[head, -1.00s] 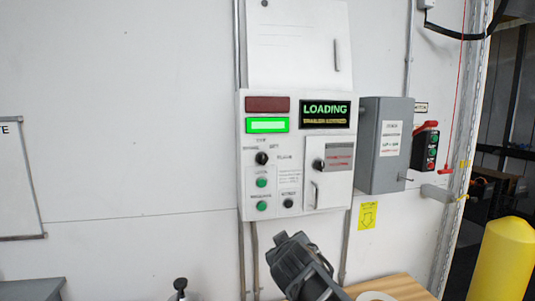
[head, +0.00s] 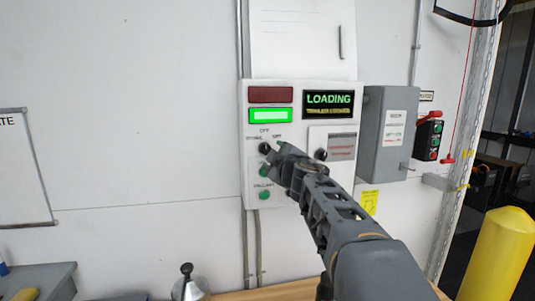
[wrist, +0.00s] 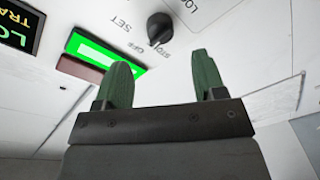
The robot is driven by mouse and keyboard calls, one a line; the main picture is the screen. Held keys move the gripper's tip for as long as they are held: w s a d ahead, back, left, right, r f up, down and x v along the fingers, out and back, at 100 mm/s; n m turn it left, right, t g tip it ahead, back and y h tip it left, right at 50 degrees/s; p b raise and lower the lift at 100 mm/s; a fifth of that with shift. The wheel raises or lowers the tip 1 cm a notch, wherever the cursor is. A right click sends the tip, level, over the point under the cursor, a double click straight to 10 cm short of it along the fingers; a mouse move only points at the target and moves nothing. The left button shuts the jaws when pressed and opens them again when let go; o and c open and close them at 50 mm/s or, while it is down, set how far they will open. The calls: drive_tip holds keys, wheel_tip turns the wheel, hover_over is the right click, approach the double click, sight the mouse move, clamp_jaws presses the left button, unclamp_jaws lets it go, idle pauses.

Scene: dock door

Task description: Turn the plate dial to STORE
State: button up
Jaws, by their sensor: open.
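The plate dial is a black knob (head: 264,148) on the white control panel (head: 246,185), under printed STORE, OFF and SET labels. In the wrist view the dial (wrist: 160,28) is seen close, just beyond the fingertips, with the labels around it. I cannot tell surely which label it points to. My gripper (head: 272,151) is right in front of the dial in the head view and partly covers that area. In the wrist view my gripper (wrist: 161,72) has its two green fingers apart with nothing between them; the dial appears apart from them.
A green-lit lamp (head: 270,116) and a LOADING display (head: 329,103) sit above the dial. A grey box (head: 385,135) and a yellow post (head: 495,255) stand further right.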

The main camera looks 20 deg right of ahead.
sight(268, 150)
drive_tip(key=w, duration=0.7)
drive_tip(key=shift+w+d, duration=0.1)
drive_tip(key=shift+d, duration=0.2)
drive_tip(key=c, duration=0.9)
